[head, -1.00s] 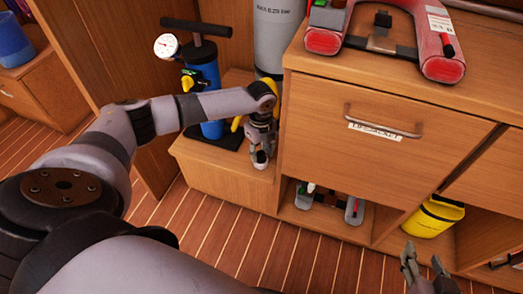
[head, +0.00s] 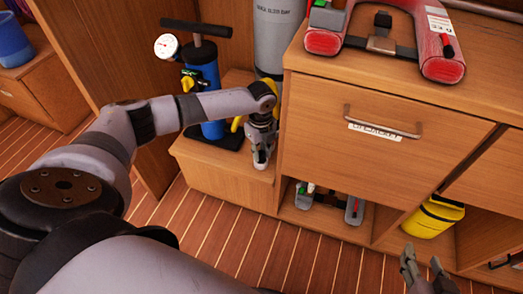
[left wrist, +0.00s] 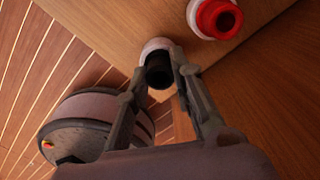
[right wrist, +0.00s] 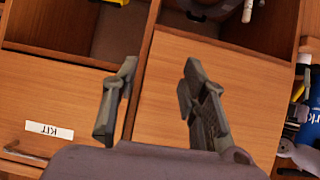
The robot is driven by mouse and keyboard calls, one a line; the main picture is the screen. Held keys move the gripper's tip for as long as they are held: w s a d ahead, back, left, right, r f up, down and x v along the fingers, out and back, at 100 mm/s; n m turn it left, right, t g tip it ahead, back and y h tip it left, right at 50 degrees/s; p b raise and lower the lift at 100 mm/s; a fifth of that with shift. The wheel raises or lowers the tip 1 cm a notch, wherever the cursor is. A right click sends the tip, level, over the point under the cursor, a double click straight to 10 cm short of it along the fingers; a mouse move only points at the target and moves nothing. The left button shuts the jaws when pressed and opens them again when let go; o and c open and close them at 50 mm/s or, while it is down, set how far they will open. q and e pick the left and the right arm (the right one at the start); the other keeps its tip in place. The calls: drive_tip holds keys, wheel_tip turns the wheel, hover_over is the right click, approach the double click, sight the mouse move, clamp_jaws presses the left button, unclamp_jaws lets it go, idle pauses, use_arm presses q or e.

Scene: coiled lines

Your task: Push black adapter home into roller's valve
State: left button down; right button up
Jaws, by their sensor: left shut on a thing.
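The black adapter (left wrist: 159,72) sits between the fingertips of my left gripper (left wrist: 160,68) in the left wrist view, with a pale round collar (left wrist: 154,46) against its far side. My left gripper (head: 261,160) is shut on it, low beside the cabinet's left edge; the fingers mostly hide it in the head view. The grey roller (head: 278,35) stands upright behind the gripper. I cannot make out its valve for certain. A red fitting with a white ring (left wrist: 218,18) shows in the left wrist view, apart from the fingers. My right gripper (right wrist: 155,110) is open and empty.
A blue pump (head: 203,85) with a gauge stands on the low wooden bench (head: 215,172). The cabinet (head: 380,165) is close right of my left gripper. A red-ended object (head: 440,45) lies on top; a yellow bag (head: 432,215) sits in a lower compartment.

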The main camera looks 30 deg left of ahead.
drive_tip(key=shift+s+f, duration=0.1)
use_arm(q)
drive_tip(key=shift+r+p, duration=0.2)
drive_tip(key=shift+p, duration=0.25)
drive_tip(key=shift+r+p, duration=0.15)
drive_tip(key=shift+p, duration=0.15)
use_arm(e)
drive_tip(key=s+d+f+g+h, duration=0.1)
drive_tip(key=s+d+f+g, duration=0.1)
drive_tip(key=s+f+g, duration=0.2)
drive_tip(key=shift+s+d+f, duration=0.15)
drive_tip(key=shift+s, duration=0.85)
idle(0.4)
use_arm(q)
drive_tip(key=shift+r+p, duration=0.4)
drive_tip(key=shift+p, duration=0.05)
drive_tip(key=shift+r+p, duration=0.8)
drive_tip(key=shift+p, duration=0.15)
use_arm(e)
drive_tip(key=s+d+g+h, duration=0.1)
drive_tip(key=s+d+g, duration=0.1)
drive_tip(key=s+g, duration=0.3)
use_arm(q)
wheel_tip(320, 180, up, 2)
drive_tip(key=shift+p, duration=1.15)
use_arm(e)
wheel_tip(320, 180, down, 7)
drive_tip(key=t, duration=0.1)
drive_tip(key=shift+a, duration=0.2)
